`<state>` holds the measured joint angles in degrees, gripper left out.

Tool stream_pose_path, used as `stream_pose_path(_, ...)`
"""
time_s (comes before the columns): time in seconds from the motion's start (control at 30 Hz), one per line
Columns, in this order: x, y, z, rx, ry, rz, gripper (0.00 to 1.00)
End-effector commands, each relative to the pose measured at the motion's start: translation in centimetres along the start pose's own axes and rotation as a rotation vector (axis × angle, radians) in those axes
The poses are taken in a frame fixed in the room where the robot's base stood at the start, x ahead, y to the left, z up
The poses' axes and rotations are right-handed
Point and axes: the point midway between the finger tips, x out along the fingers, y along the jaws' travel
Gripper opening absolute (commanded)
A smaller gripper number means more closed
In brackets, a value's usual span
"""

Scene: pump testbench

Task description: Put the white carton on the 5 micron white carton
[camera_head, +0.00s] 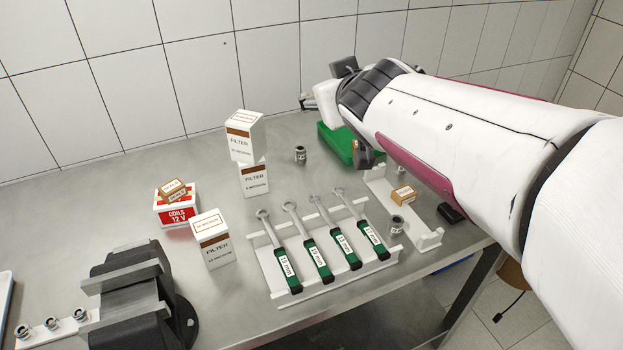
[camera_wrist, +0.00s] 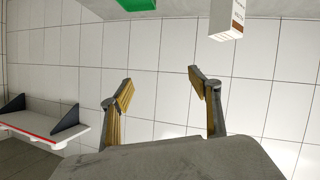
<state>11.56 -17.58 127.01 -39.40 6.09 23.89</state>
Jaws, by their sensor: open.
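Three white cartons with brown bands and FILTER labels stand on the bench in the head view. One, the upper carton (camera_head: 243,140), rests on the lower carton (camera_head: 254,181), offset slightly to the left. The third, the front carton (camera_head: 213,240), stands alone nearer the front. Their micron numbers are too small to read surely. My gripper (camera_wrist: 160,88) is open and empty, its yellow-padded fingers apart in the wrist view. In the head view it is beyond the end of my arm, right of the stack and mostly hidden. Part of one carton (camera_wrist: 228,18) shows at the wrist view's top right.
A tool rack (camera_head: 320,260) with green-handled wrenches lies right of the front carton. A red coils box (camera_head: 176,208) with a small seals box (camera_head: 172,188) on it stands left. A black vise (camera_head: 135,295) is at front left. A green object (camera_head: 335,142) is partly under my arm.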

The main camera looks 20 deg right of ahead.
Motion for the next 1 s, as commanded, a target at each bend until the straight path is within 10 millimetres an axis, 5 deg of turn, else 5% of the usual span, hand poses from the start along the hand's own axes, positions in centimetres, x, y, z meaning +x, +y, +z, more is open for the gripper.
stream_pose_path(0.27, -6.5, -2.3, 8.0, 0.064, -0.224, -0.017, 0.62)
stream_pose_path(0.6, -15.2, -8.3, 18.3, 0.099, -0.506, -0.189, 0.62)
stream_pose_path(0.8, -18.5, -10.8, 21.5, 0.096, -0.597, -0.281, 0.62)
stream_pose_path(1.0, -19.3, -11.3, 22.2, 0.094, -0.618, -0.303, 0.62)
